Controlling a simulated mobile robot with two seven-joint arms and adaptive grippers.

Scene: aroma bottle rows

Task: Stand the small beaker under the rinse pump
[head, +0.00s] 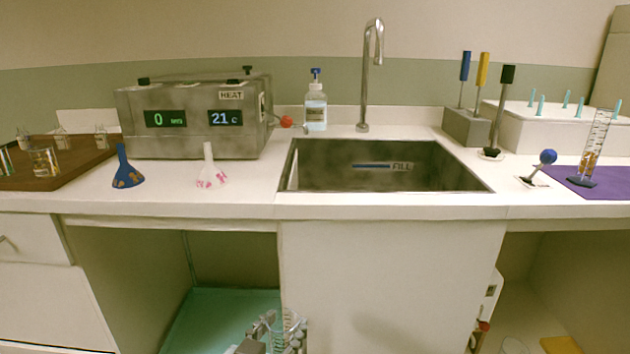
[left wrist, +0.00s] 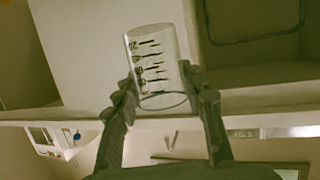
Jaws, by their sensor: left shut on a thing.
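A clear small beaker (head: 291,328) with dark graduation marks is at the bottom of the head view, in front of the cabinets and below counter height. My left gripper (head: 272,334) is shut on it. In the left wrist view the beaker (left wrist: 157,62) sits between the two fingers of the gripper (left wrist: 160,92), and its glass looks empty. The rinse pump (head: 316,108), a clear bottle with a blue pump top, stands on the counter behind the sink's left back corner. My right gripper is not in view.
A sink (head: 385,178) with a tall tap (head: 370,70) lies in front of the pump. A wooden tray (head: 75,165) with glassware is at far left.

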